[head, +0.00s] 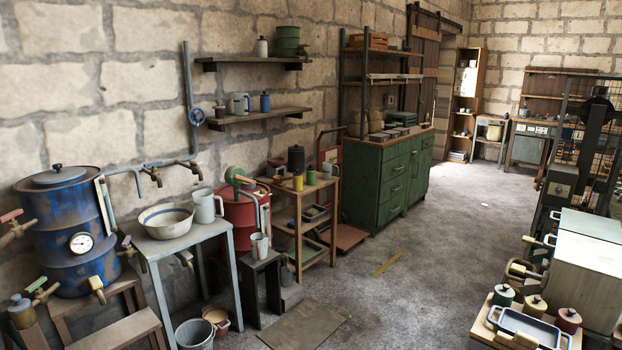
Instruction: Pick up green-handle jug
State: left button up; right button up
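A pale grey jug (205,206) stands upright on a small metal table (190,241), beside a wide basin. A smaller pale jug (260,247) stands on a dark stool (259,268) in front of a red drum. A grey-green jug (241,103) is on the lower wall shelf, and a light mug-like vessel (327,171) is on the wooden stand. At this size I cannot tell which of these, if any, has a green handle. Neither of my grippers is in view.
A blue drum (67,232) with taps stands at the left. A white basin (166,221) is on the metal table. A bucket (194,335) and a floor mat (302,325) lie low in front. A green cabinet (386,178) stands behind.

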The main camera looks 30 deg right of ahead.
aim_at(328, 166)
jog(key=i+l+z, duration=0.1)
jog(key=i+l, duration=0.25)
jog(key=i+l+z, duration=0.1)
jog(key=i+l, duration=0.15)
jog(key=i, duration=0.2)
jog(key=i+l+z, duration=0.15)
jog(key=i+l, duration=0.15)
jog(key=i, duration=0.1)
